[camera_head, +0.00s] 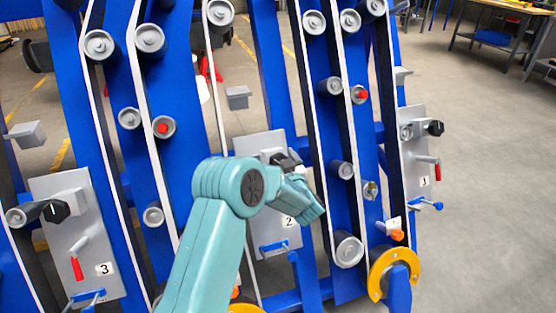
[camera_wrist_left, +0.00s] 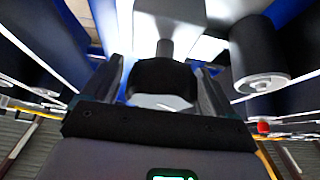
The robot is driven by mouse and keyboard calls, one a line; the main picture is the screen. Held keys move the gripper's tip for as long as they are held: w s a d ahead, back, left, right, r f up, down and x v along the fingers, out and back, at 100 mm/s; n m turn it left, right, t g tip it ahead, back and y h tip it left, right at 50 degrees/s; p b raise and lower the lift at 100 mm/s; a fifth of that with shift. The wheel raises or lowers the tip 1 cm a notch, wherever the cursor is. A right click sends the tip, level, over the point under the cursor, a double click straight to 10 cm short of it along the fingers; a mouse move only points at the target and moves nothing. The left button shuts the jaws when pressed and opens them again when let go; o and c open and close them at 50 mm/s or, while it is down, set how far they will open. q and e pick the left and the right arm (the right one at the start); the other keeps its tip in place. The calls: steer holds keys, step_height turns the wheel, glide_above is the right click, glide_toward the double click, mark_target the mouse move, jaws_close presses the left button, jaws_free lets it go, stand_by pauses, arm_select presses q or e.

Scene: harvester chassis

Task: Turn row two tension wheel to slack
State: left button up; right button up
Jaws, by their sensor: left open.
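The row two panel (camera_head: 262,148) is a grey plate marked "2" in the middle of the head view, partly hidden by my left arm. In the left wrist view, a black tension wheel (camera_wrist_left: 162,82) on a grey shaft sits between the two dark fingers of my open left gripper (camera_wrist_left: 163,70). I cannot tell whether either finger touches it. My right gripper is not in view.
Panel 3 (camera_head: 90,230) with its black knob and red handle is at left. Panel 1 (camera_head: 415,155) is at right. Blue frame bars, white belts and grey rollers (camera_head: 349,249) surround my arm closely. A yellow curved guard (camera_head: 378,273) is at lower right. Open floor lies beyond at right.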

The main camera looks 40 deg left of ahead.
arm_select(q)
steer(key=shift+c, duration=0.3)
steer(key=c, duration=0.9)
steer(key=shift+n, duration=0.3)
